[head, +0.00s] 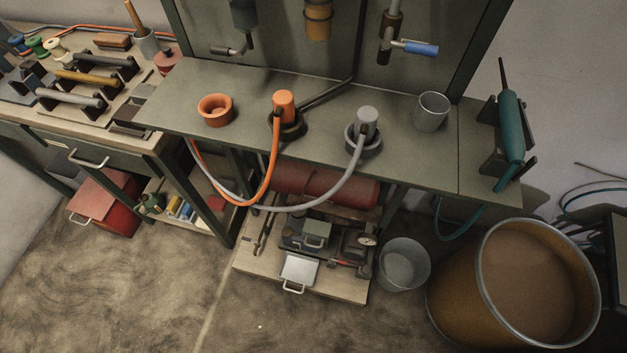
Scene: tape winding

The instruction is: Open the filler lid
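A low machine with a red tank (325,186) stands on a wooden board (340,284) under the workbench. At its front is a light grey square plate (300,269) with a small wire handle. Behind it is a smaller grey-green box-like part (316,231), also with a handle. I cannot tell for certain which of these is the filler lid, or whether either is open. The bench and hanging hoses hide the machine's upper back. My gripper is not in view.
The green workbench (400,155) overhangs the machine. An orange hose (269,180) and a grey hose (318,205) droop in front. A grey bucket (404,264) and a large drum (455,293) stand to the right. The floor in front is clear.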

